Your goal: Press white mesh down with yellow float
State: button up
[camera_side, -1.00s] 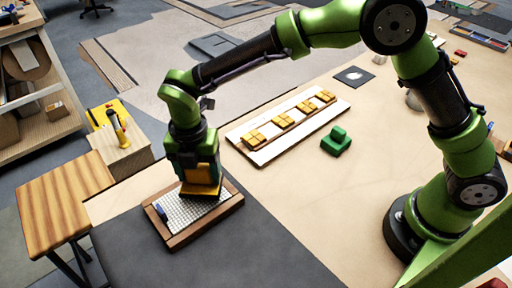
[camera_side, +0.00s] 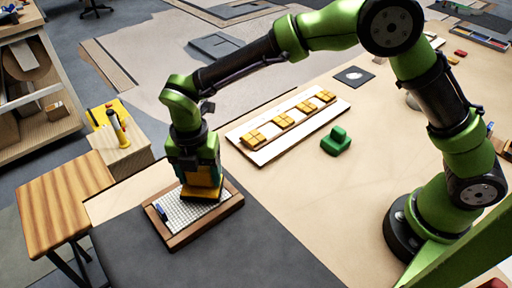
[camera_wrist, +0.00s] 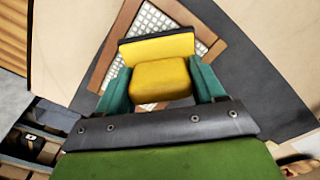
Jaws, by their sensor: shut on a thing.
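The white mesh (camera_side: 185,214) lies inside a brown wooden frame (camera_side: 178,243) on the table. It shows partly in the wrist view (camera_wrist: 150,20), where the float hides much of it. The yellow float (camera_side: 203,192) is over the right back part of the mesh; whether it touches the mesh I cannot tell. My gripper (camera_side: 196,176) points down and is shut on the float. In the wrist view its two teal fingers (camera_wrist: 161,88) sit on either side of the float's yellow block (camera_wrist: 160,80).
A small blue item (camera_side: 160,212) lies at the frame's left side. A white board (camera_side: 262,154) with several yellow pieces and a green block (camera_side: 336,142) stand behind to the right. A dark mat (camera_side: 250,245) covers the front.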

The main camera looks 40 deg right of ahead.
aim_at(186, 193)
jog(key=shift+f, duration=0.55)
dwell(0.7)
jog(key=shift+r, duration=3.55)
jog(key=a, duration=0.4)
jog(key=shift+f, duration=3)
jog(key=shift+f, duration=0.55)
jog(key=shift+r, duration=3.55)
